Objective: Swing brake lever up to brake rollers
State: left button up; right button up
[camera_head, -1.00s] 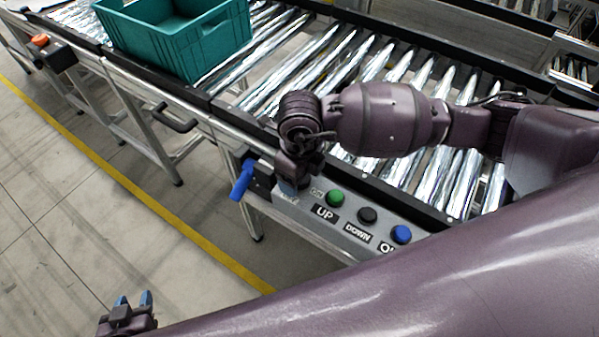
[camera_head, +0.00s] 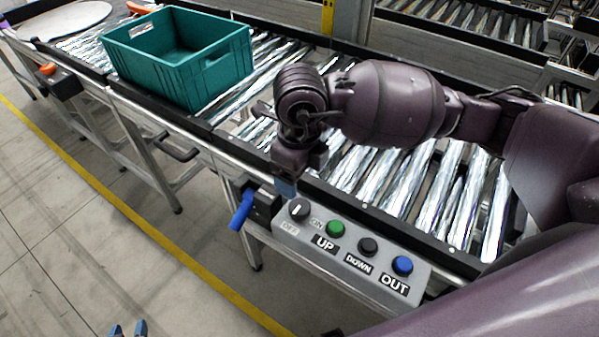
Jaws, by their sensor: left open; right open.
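The brake lever appears to be the blue handle (camera_head: 242,210) on a black mount at the side of the roller conveyor, left of the button panel. It slants down and outward. The metal rollers (camera_head: 437,205) lie behind it. My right gripper (camera_head: 285,187) points down above the panel's left end, to the right of the lever and apart from it; it is open, though only a blue fingertip shows. My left gripper (camera_head: 127,329) shows only its two blue fingertips at the bottom edge; they are apart, and it is open and far from the lever.
The grey button panel (camera_head: 320,265) carries a knob and green, black and blue buttons. A teal crate (camera_head: 185,85) stands on the conveyor at the back left. A black bar handle (camera_head: 172,150) juts from the frame. The floor left of the yellow line (camera_head: 150,235) is clear.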

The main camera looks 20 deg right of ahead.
aim_at(238, 220)
jog(key=k, duration=1)
